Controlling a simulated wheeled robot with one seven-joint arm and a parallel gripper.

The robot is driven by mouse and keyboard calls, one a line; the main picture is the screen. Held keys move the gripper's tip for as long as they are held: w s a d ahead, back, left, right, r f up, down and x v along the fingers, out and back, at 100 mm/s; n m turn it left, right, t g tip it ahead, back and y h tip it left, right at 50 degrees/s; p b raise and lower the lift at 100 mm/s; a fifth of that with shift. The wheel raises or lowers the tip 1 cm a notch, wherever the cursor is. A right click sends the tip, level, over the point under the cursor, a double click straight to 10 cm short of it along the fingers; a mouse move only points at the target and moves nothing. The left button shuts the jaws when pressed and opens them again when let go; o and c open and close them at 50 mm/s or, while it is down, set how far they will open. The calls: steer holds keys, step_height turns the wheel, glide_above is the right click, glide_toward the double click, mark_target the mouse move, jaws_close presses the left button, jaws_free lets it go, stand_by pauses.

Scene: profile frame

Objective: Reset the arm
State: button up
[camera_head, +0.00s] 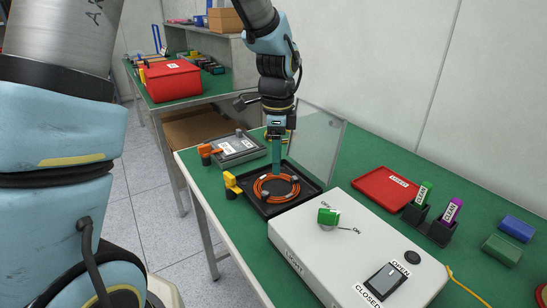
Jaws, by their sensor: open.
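My arm (270,45) comes down from the top of the view. My gripper (276,170) points straight down over a black tray (256,203) on the green table. Its fingers show as a narrow teal shape, seen edge-on, so the gap between them is hidden. The fingertips are near a coiled orange cable (277,187) lying in the tray. I cannot tell whether they touch it. The coil's far edge is partly behind the fingers.
A white box (340,250) with a green switch (328,216) stands in front. A clear panel (315,145) rises behind the tray. A red tray (385,189) and labelled holders (430,222) are to the right. An orange-handled grey case (235,148) is to the left.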

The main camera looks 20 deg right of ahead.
steer(key=a+r+n+t, duration=0.1)
steer(key=a+n, duration=2.1)
steer(key=a, duration=0.8)
steer(key=shift+s+r, duration=0.25)
steer(key=shift+s, duration=0.2)
